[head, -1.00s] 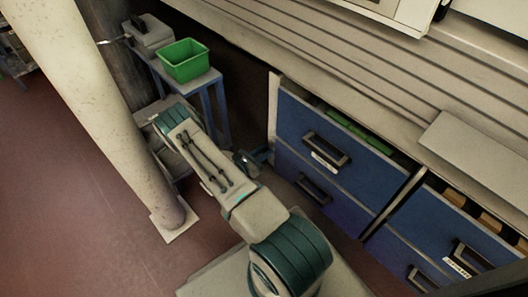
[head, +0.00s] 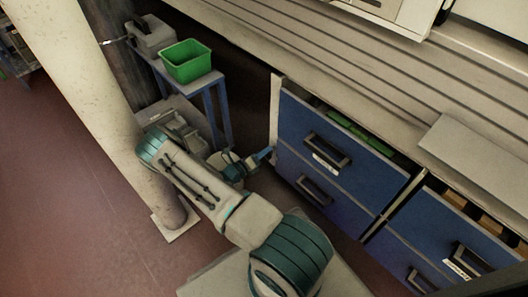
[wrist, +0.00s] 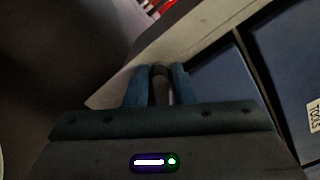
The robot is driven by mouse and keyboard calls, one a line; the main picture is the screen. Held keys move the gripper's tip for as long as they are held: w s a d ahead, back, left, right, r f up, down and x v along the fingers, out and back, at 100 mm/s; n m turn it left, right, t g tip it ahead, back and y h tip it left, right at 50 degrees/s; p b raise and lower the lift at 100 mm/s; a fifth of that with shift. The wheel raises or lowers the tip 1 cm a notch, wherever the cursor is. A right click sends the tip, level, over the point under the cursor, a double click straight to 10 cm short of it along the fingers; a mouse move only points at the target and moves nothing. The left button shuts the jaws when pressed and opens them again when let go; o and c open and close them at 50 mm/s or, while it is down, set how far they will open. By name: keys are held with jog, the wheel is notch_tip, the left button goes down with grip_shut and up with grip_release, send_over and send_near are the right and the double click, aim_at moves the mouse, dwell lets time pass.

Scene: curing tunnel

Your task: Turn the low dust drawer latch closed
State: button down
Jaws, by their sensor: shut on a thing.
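My gripper (head: 266,153) is low beside the left edge of the blue drawer cabinet in the head view. In the wrist view its two blue fingers (wrist: 159,75) are shut on a dark, narrow, upright piece, which I take to be the latch (wrist: 159,88). The fingers touch it from both sides, in front of the pale cabinet edge. The latch's base and its exact turn angle are hidden by the fingers and shadow. In the head view the latch cannot be made out behind my gripper.
Blue drawers with grey handles (head: 328,151) stand right of my gripper. A pale round column (head: 100,95) stands close to my arm's elbow on the left. Behind my arm is a blue-legged stand with a green bin (head: 187,62). Red floor (head: 70,220) is open at left.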

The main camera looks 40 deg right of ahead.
jog(key=n, duration=0.7)
jog(key=shift+f, duration=0.4)
dwell(0.3)
jog(key=c, duration=1.4)
grip_release()
jog(key=shift+a, duration=0.15)
jog(key=s+a+p, duration=0.2)
jog(key=a+p, duration=0.1)
jog(key=a, duration=1)
jog(key=shift+a, duration=0.25)
